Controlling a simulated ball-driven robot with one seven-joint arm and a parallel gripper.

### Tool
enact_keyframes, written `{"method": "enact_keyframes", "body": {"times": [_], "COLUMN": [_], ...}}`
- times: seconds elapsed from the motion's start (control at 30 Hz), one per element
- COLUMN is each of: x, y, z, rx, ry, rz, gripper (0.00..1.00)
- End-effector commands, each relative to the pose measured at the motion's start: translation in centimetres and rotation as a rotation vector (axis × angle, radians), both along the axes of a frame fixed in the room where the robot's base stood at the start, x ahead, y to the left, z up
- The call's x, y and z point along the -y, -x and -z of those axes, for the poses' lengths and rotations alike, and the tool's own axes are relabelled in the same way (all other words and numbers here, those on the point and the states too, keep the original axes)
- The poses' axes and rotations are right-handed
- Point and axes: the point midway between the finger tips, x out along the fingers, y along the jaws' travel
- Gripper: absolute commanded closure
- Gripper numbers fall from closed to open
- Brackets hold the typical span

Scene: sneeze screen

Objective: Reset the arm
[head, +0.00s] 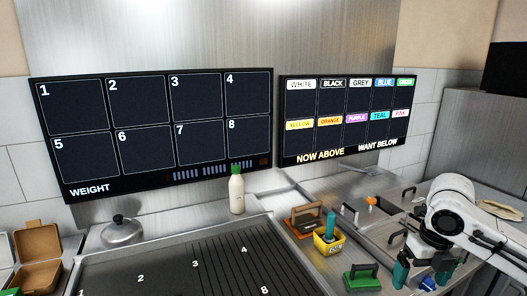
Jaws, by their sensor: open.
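My arm (460,215) reaches in from the right edge in the head view. My gripper (422,274) hangs at the lower right, over the steel counter, with its teal-green fingers pointing down and spread apart. It is open. A small blue thing (428,284) shows between the fingers, low down; I cannot tell what it is or whether it is touched. The lower ends of the fingers are close to the bottom edge of the picture.
A green-handled press (362,279) sits just left of my gripper. A yellow tub (328,240) and a brown-handled press (305,222) stand farther left. A white bottle (236,194) stands behind the numbered griddle (170,278). Lidded counter wells (375,205) lie behind.

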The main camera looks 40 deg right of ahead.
Motion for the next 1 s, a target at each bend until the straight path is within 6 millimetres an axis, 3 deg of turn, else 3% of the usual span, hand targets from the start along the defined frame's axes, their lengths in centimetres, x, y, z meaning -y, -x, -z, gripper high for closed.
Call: {"method": "enact_keyframes", "body": {"times": [0.37,0.53,0.67,0.8,1.0], "x": [-3.4,-6.5,-10.0,-15.3,-22.1], "y": [-6.2,-10.5,-14.4,-18.7,-21.9], "z": [-1.4,-2.7,-3.9,-5.3,-5.5], "rx": [0.148,0.261,0.366,0.481,0.534], "ry": [-0.017,-0.060,-0.133,-0.283,-0.549], "rz": [0.074,0.157,0.258,0.439,0.788], "gripper": [0.00,0.00,0.00,0.00,0.00]}}
